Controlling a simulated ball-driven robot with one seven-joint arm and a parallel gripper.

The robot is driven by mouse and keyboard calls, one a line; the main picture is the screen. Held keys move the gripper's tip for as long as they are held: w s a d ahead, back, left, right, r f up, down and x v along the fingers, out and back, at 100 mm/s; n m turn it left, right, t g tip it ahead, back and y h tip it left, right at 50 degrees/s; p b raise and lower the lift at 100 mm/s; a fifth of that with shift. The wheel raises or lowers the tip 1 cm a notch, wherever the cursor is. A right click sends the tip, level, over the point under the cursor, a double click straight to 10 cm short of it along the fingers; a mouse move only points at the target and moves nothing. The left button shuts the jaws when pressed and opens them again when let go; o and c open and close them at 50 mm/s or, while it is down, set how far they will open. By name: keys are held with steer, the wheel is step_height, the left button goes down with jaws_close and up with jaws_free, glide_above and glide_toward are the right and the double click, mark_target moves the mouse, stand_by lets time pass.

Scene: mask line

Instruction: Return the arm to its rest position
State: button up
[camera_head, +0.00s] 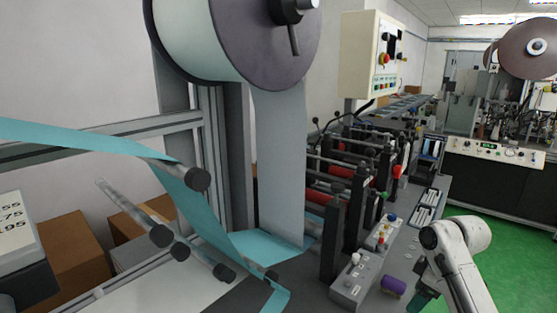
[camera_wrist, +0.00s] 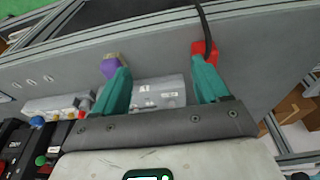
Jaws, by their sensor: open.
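My white arm (camera_head: 455,262) reaches up from the lower right of the head view and bends down over the machine bench. A teal part of my gripper (camera_head: 418,302) shows at the bottom edge there. In the wrist view both teal fingers of my gripper (camera_wrist: 161,72) are spread wide apart, with nothing held between them. A purple cylinder (camera_head: 393,285) lies on the bench just left of my gripper; it also shows beside the left fingertip in the wrist view (camera_wrist: 110,67). A red block (camera_wrist: 203,48) with a black cable appears at the right fingertip; contact cannot be told.
The mask machine's bench (camera_head: 425,213) carries a grey control box (camera_head: 352,283) and black roller stands (camera_head: 330,235) left of my arm. A large material roll (camera_head: 235,40) hangs above. Green floor (camera_head: 510,255) lies open to the right, before another machine (camera_head: 490,185).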

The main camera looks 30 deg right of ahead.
steer(key=a+f, duration=0.2)
steer(key=a, duration=0.6)
steer(key=a+f+m+t, duration=0.1)
steer(key=a+f, duration=0.1)
steer(key=a, duration=0.6)
steer(key=a+f+m+t+y, duration=0.1)
steer(key=a+f, duration=0.1)
steer(key=a, duration=0.7)
steer(key=shift+w+a+f, duration=0.1)
steer(key=shift+w+f, duration=0.2)
steer(key=shift+m+h, duration=0.3)
steer(key=shift+m, duration=0.4)
steer(key=s+a, duration=0.1)
steer(key=s, duration=0.1)
steer(key=s+a+f, duration=0.1)
steer(key=s+a, duration=0.1)
steer(key=shift+a, duration=0.3)
steer(key=s+f+m+g+h, duration=0.1)
steer(key=s+f, duration=0.4)
steer(key=s, duration=1.1)
steer(key=shift+s+d+m+g, duration=0.15)
steer(key=shift+s+m+g, duration=0.15)
steer(key=shift+g, duration=0.6)
steer(key=shift+f, duration=0.1)
